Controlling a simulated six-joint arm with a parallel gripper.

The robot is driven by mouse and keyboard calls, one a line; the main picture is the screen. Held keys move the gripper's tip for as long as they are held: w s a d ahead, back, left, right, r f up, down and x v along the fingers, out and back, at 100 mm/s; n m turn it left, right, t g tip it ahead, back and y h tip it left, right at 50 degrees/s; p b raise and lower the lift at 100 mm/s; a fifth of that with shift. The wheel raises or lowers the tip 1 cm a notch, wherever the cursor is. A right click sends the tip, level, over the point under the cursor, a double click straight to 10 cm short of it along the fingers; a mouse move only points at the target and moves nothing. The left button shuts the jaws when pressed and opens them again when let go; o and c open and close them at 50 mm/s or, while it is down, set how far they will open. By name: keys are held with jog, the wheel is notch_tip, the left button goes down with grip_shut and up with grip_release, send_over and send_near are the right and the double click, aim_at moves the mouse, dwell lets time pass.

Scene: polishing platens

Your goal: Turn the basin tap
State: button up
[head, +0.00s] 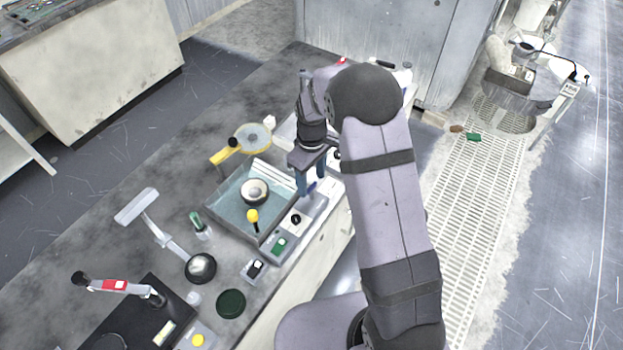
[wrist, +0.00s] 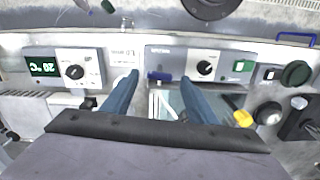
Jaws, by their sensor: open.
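A small blue handle (wrist: 159,76) sits at the left end of a control panel, beside a grey basin (head: 222,213) with a blue-green inside. It looks like the basin tap, but its stem and spout are not clear. My gripper (head: 311,187) is open and empty, pointing down over the basin's right side. In the wrist view its two blue fingers (wrist: 160,82) appear on either side of the handle; contact is not visible. A round pale-and-dark piece (head: 255,191) lies in the basin.
The panel carries a black dial (wrist: 204,68) and a green button (head: 279,244). A yellow-handled disc (head: 253,138) lies behind the basin. A T-shaped grey stand (head: 150,215) and a dark green puck (head: 231,303) are left and front. Bare bench shows behind the stand.

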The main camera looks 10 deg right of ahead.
jog(key=shift+f, duration=0.7)
jog(key=shift+c, duration=0.7)
jog(key=c, duration=0.9)
